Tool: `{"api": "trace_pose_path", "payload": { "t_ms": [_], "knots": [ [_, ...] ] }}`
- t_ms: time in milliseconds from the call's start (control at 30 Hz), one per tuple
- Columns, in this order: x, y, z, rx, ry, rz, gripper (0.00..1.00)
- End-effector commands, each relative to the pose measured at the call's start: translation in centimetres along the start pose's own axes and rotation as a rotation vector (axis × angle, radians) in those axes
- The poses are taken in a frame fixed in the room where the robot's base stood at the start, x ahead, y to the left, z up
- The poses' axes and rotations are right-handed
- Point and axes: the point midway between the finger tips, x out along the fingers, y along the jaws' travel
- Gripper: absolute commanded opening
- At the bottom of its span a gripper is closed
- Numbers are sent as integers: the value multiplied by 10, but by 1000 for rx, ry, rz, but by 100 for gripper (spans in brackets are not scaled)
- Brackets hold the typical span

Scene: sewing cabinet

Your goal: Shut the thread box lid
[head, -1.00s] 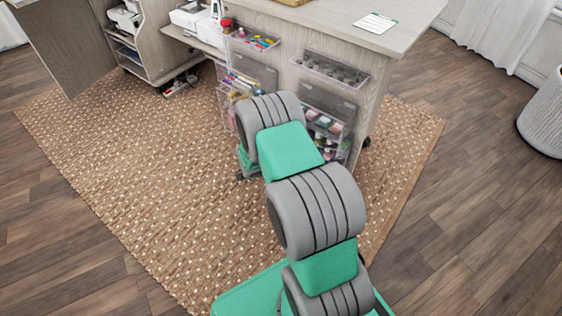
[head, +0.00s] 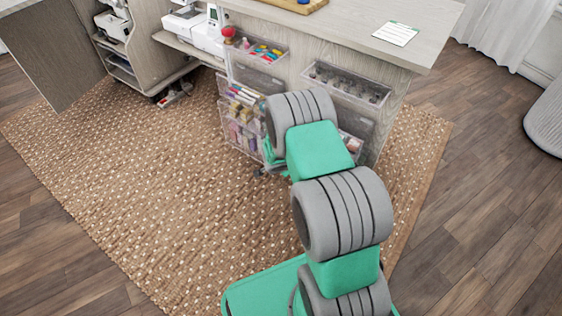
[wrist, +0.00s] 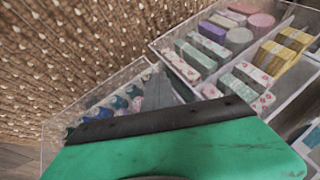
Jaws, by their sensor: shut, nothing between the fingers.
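Several clear boxes hang on the cabinet side in the head view; I cannot tell surely which is the thread box. In the wrist view, a clear box (wrist: 48,128) at left holds small teal, navy and pink pieces, perhaps thread; its top looks open. A larger clear box (wrist: 172,66) at right holds patterned and plain rolls and stands open. My gripper (wrist: 158,84) is shut and empty, its grey tip over or near the left box; contact cannot be told. In the head view my own arm hides the gripper's tip and part of the lower boxes.
The cabinet (head: 290,40) carries an upper left box of bright items (head: 258,48) and an upper right box of dark spools (head: 345,84). A lower left box holds pens (head: 242,93). The patterned rug (head: 150,170) is clear at left.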

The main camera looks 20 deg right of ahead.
Motion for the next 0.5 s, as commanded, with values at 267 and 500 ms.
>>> {"api": "trace_pose_path", "payload": {
  "t_ms": [267, 500],
  "knots": [
    [-2, -2, -2, 0, 10, -2, 0],
    [-31, -7, 27, -1, 6, -4, 0]
  ]
}}
